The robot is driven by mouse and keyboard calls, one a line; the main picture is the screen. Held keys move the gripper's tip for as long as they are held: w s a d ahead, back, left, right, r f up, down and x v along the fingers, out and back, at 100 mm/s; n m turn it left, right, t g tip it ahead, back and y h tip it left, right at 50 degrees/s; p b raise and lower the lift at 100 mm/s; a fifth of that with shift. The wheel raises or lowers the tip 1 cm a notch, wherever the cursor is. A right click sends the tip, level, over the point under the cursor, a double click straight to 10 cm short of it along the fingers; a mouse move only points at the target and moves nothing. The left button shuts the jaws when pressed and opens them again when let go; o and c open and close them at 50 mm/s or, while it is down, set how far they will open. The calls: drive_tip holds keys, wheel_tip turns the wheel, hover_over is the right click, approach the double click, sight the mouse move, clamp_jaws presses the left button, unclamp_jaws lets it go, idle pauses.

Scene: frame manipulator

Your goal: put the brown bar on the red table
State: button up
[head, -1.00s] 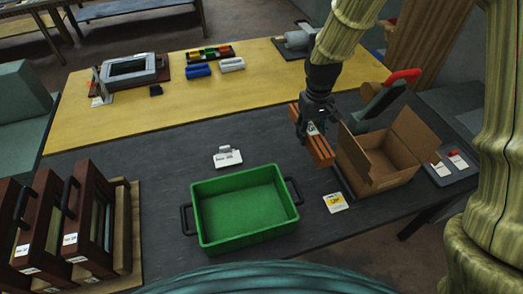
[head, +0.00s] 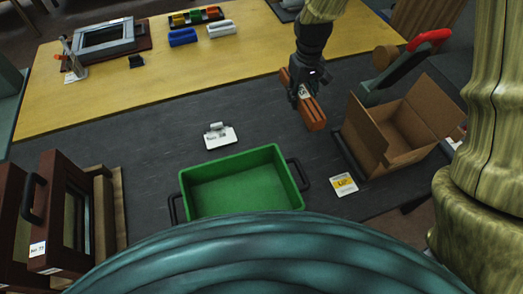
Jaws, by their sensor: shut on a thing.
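My gripper (head: 305,90) is shut on the brown bar (head: 315,116), an orange-brown block with a white label on it. It holds the bar slantwise above the dark grey table (head: 262,118), left of the open cardboard box (head: 410,124). The fingertips are partly hidden against the bar. No red table shows in this view; the tabletops in sight are dark grey and yellow.
A green crate (head: 196,195) with black handles stands on the grey table. A yellow table (head: 225,68) adjoins behind, with a grey frame (head: 105,40) and blue (head: 182,37) and white (head: 221,29) rolls. Dark framed panels (head: 65,205) stand at left.

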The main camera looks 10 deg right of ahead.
drive_tip(key=b, duration=0.5)
hover_over(294, 140)
wheel_tip(294, 140, down, 10)
drive_tip(key=shift+f+p, duration=1.4)
drive_tip(key=shift+f, duration=3.35)
drive_tip(key=shift+f, duration=0.1)
drive_tip(key=o, duration=1.2)
